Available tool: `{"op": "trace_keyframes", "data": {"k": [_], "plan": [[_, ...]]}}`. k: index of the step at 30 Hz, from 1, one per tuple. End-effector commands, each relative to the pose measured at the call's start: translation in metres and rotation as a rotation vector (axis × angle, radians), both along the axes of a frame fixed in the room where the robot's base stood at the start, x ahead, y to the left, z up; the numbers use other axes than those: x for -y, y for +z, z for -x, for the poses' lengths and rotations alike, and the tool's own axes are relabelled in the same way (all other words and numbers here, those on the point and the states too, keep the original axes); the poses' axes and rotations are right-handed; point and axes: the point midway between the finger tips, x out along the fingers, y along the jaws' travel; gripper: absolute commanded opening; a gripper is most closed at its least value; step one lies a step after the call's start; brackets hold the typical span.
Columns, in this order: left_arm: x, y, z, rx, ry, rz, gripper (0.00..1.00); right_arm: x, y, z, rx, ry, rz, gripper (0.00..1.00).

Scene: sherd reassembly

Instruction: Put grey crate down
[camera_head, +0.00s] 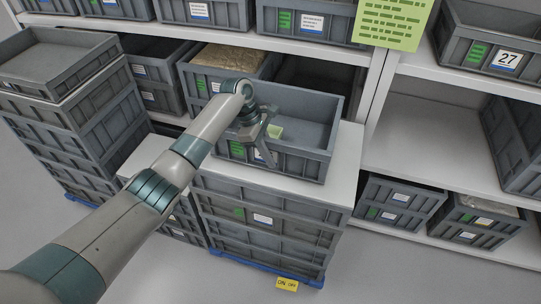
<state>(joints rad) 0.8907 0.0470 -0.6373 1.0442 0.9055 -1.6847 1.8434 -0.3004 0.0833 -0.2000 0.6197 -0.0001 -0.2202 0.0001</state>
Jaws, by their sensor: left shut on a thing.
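A grey crate (300,165) with green and white labels on its near wall is at the centre. It is on or just above the white top (318,188) of a stack of grey crates; I cannot tell if its base touches fully. My left gripper (264,143) is shut on the crate's near wall, at the rim. My arm hides the crate's left part. Inside, the crate looks empty apart from a small pale green patch (275,132) beside the gripper. My right gripper is not in view.
The stack (270,235) stands on a blue base. Another crate stack (75,120) stands at left. Shelves behind hold several grey crates; one (240,58) with brown contents is just behind the held crate. The right shelf board (430,140) has free room.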

Motion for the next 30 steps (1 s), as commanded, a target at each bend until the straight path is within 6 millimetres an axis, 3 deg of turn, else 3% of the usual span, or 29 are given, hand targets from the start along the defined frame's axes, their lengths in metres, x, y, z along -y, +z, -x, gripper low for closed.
{"op": "trace_keyframes", "data": {"k": [1, 3, 17, 23, 30], "plan": [[0.000, -0.001, 0.000, -0.002, 0.001, 0.001, 0.16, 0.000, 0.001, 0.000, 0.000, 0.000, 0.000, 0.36], [0.000, -0.001, 0.000, -0.001, 0.000, 0.000, 0.33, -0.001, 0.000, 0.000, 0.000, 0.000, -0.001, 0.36], [-0.001, 0.004, 0.000, 0.000, 0.000, 0.000, 0.33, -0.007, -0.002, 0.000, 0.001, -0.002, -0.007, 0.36], [-0.009, 0.022, -0.003, 0.002, 0.001, 0.001, 0.33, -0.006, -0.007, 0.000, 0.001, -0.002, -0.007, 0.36], [-0.024, 0.061, -0.009, 0.003, 0.000, 0.002, 0.33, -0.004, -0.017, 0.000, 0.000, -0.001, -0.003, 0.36]]}}
